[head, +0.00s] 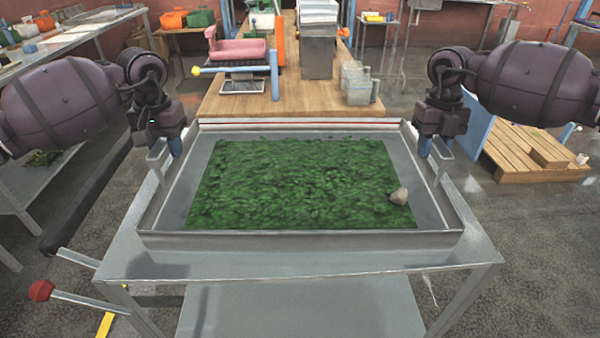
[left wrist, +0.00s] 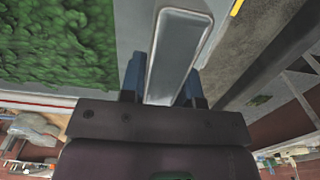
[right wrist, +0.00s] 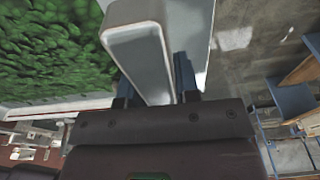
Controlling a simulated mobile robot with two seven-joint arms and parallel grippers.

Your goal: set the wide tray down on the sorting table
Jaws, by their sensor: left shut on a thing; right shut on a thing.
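My left gripper (head: 164,150) is shut on the tray's left handle (left wrist: 177,50). My right gripper (head: 434,150) is shut on the right handle (right wrist: 137,45). The handles show between the blue fingers in both wrist views.
A wooden workbench (head: 230,102) with a pink-and-blue device, a metal box and clear jugs (head: 357,85) stands just beyond the tray. A wooden pallet (head: 525,155) lies at right. A red-knobbed lever (head: 41,291) sticks out at lower left. Bare tabletop shows in front of the tray.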

